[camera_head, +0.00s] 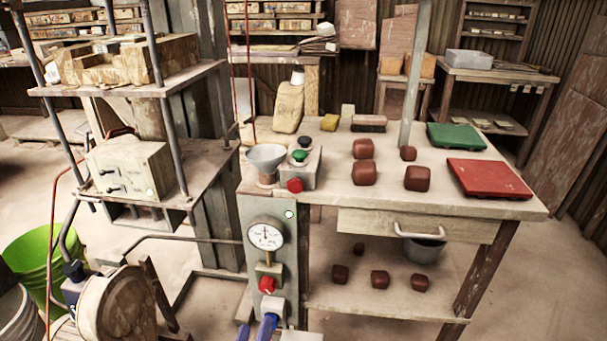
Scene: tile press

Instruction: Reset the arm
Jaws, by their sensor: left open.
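My left gripper (256,330) shows only as two blue fingertips at the bottom edge of the head view. The fingertips stand apart with nothing visible between them. They are just below the control post (255,212) at the left front of the workbench, close to a small white box (272,306) low on that post. I cannot tell whether a fingertip touches the box. The rest of the left arm is out of the picture. My right gripper is not in view.
The post carries a gauge (266,234) and a red knob (267,284). On the workbench (330,188) are a funnel (267,158), a button box, several brown-red blocks, a green tray (456,136) and a red tray (490,178). Machinery and a green bucket (33,258) stand left.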

